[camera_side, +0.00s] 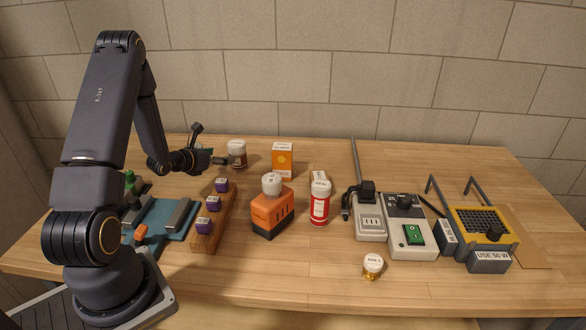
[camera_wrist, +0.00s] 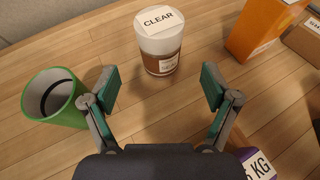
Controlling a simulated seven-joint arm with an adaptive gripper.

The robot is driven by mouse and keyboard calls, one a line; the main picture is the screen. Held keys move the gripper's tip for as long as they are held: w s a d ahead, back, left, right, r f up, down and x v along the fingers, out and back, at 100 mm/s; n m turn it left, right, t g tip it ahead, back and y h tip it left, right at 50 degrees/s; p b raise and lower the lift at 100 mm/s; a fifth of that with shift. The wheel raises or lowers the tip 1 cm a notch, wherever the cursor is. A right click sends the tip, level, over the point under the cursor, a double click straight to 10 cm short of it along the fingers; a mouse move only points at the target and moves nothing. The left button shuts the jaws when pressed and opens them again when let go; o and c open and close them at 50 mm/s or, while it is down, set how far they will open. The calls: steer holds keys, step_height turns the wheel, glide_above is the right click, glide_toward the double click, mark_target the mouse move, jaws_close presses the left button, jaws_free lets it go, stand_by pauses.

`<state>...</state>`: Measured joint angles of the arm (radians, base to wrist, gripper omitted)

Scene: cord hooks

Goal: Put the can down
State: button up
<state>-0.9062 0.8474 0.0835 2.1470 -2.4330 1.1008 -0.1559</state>
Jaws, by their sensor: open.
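The can is a short brown jar-like container with a white top marked "CLEAR"; in the wrist view the can (camera_wrist: 160,45) stands upright on the wooden table, just beyond my fingertips. In the side view the can (camera_side: 237,154) stands toward the back of the table. My gripper (camera_wrist: 160,88) is open and empty, its two teal-padded fingers spread apart with bare table between them. In the side view my gripper (camera_side: 222,160) reaches in low from the left, close beside the can. The can's underside is hidden.
A green cup (camera_wrist: 55,98) is left of my fingers. An orange box (camera_side: 282,160) stands right of the can. Purple weights (camera_side: 213,203) sit on a wooden rack in front.

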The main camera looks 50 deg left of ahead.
steer(key=d+r+m+g+h, duration=0.1)
steer(key=d+r+m+h, duration=0.3)
steer(key=d, duration=0.5)
steer(key=d+r+m+g+h, duration=0.1)
steer(key=d+r+m+h, duration=0.3)
steer(key=d+r+m, duration=0.3)
steer(key=d+r+m+g+h, duration=0.1)
steer(key=d+r+m+h, duration=0.3)
steer(key=d, duration=0.9)
steer(key=shift+r+m, duration=0.35)
steer(key=shift+m, duration=0.45)
steer(key=shift+r+m, duration=0.35)
steer(key=shift+m, duration=0.45)
steer(key=s+d+r+m+g, duration=0.2)
steer(key=s+d+m+g, duration=0.3)
steer(key=s+d+m, duration=0.45)
steer(key=s+a+r+m+y, duration=0.3)
steer(key=s+m+y, duration=0.4)
steer(key=m, duration=0.5)
steer(key=shift+s+a+r+t+y, duration=0.2)
steer(key=shift+s+a+t+y, duration=0.25)
steer(key=shift+a, duration=0.45)
